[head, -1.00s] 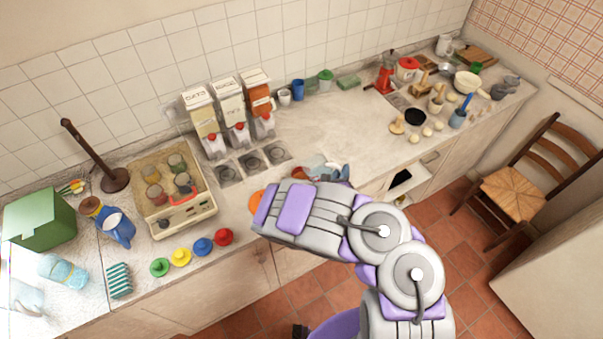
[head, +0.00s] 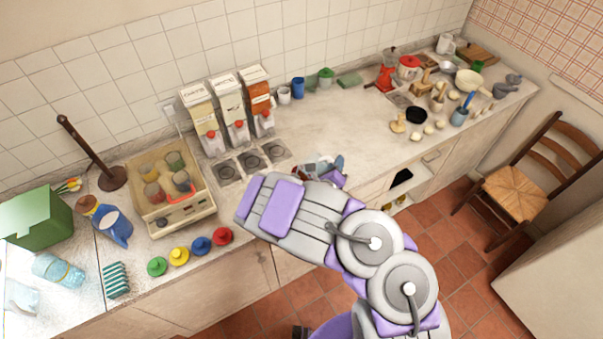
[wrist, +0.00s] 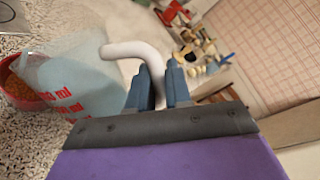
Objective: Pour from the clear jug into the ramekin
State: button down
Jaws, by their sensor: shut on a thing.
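The clear jug (wrist: 75,85), with red printed markings and a pale handle (wrist: 140,52), is close up at the left of the wrist view. My gripper (wrist: 158,82) is shut on the handle. A small reddish-brown round dish (wrist: 12,82), which looks like the ramekin, shows at the left edge, partly covered by the jug. An orange-brown patch shows inside it. I cannot tell whether anything is flowing from the jug. In the head view, my arm hides most of the jug (head: 312,168) and the dish.
Three dispensers (head: 232,112) stand against the tiled wall. A hotplate tray (head: 172,195) with several small jars is to the left, with coloured lids (head: 201,246) at the front edge. Counter behind my gripper is clear. A chair (head: 520,190) stands at the right.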

jog(key=shift+w+a+r+n+b, duration=0.15)
jog(key=shift+a+r+n+b, duration=0.15)
jog(key=shift+r+n, duration=0.1)
dwell(1.6)
